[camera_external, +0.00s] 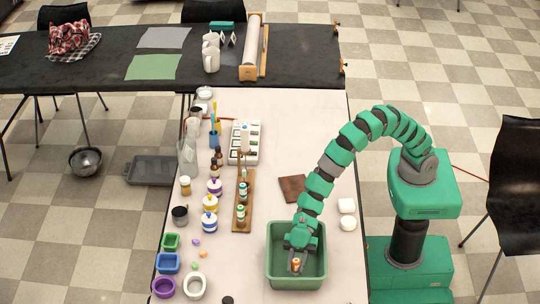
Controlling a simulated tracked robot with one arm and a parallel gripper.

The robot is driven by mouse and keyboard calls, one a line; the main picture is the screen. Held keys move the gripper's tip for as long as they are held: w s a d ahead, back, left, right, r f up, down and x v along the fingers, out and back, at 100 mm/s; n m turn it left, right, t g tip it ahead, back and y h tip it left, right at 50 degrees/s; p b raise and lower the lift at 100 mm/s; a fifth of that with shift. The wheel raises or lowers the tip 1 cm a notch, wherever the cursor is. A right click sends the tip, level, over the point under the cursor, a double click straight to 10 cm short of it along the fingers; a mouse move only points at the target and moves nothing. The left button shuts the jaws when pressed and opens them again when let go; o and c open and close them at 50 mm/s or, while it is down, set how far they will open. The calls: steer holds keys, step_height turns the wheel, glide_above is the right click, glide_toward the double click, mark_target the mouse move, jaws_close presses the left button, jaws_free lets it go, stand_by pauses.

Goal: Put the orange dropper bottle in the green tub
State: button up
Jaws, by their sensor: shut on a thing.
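The green tub (323,272) stands on the near part of the pale table, below my arm. My gripper (296,267) points down within the tub's outline. It is shut on the orange dropper bottle (296,263), which shows as a small orange shape with a pale part between the fingers. The bottle is over or inside the tub; I cannot tell whether it touches the floor of the tub. The fingers hide part of the bottle.
A wooden rack (243,212) with several small bottles stands left of the tub. Small coloured cups, including a blue one (168,263), line the left edge. A brown board (292,188) lies behind the tub. White soaps (347,206) sit right of my arm.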

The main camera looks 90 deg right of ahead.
steer(key=o, duration=1)
steer(key=shift+f, duration=0.1)
steer(key=shift+d+r, duration=0.25)
steer(key=shift+d, duration=0.05)
steer(key=v, duration=0.2)
steer(key=shift+d+r+p, duration=0.15)
steer(key=shift+d+p, duration=0.15)
step_height(320, 180, up, 7)
steer(key=shift+s+a+f+p, duration=0.1)
steer(key=shift+a+p, duration=0.05)
steer(key=shift+p, duration=1.05)
